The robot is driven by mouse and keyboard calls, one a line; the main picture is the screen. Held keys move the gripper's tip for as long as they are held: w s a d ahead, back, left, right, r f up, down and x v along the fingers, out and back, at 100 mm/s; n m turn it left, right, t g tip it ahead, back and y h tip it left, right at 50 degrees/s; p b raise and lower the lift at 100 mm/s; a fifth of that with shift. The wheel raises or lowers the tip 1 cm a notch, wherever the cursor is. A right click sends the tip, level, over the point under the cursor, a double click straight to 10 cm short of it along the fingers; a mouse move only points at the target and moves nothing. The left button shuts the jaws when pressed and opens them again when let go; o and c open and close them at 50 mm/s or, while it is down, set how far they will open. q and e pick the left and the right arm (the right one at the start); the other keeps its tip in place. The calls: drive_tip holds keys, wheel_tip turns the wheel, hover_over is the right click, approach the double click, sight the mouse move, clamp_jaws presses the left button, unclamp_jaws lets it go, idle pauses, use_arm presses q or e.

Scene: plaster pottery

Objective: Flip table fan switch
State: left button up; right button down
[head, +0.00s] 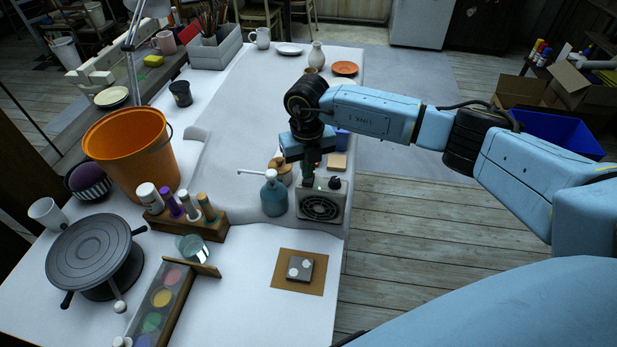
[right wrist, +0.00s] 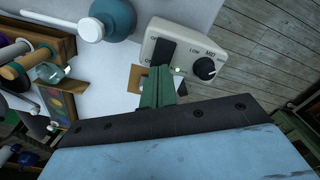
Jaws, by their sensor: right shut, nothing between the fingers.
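The small table fan (head: 321,206) is a pale box with a round dark grille on its front, near the table's right edge. In the right wrist view its top panel (right wrist: 185,42) shows a dark switch (right wrist: 163,52) at the left and a round black knob (right wrist: 205,68) with LOW and MID labels. My right gripper (head: 309,168) points down over the fan's top. Its green fingers (right wrist: 159,73) are shut and empty, with their tips close to the switch. I cannot tell whether they touch it. The left gripper is not in view.
A blue pump bottle (head: 273,195) stands just left of the fan. A wooden rack (head: 190,226) with several bottles is further left, near an orange bucket (head: 130,150). A brown mat (head: 283,284) with a grey block lies in front. The white tabletop around the mat is clear.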

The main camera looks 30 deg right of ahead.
sight(308, 182)
drive_tip(key=shift+f+b, duration=0.7)
drive_tip(key=shift+f, duration=0.25)
idle(0.3)
drive_tip(key=shift+r, duration=0.1)
drive_tip(key=shift+r+p, duration=0.5)
drive_tip(key=shift+p, duration=0.05)
drive_tip(key=shift+r+p, duration=2.15)
drive_tip(key=shift+r, duration=0.8)
drive_tip(key=shift+s+f, duration=0.1)
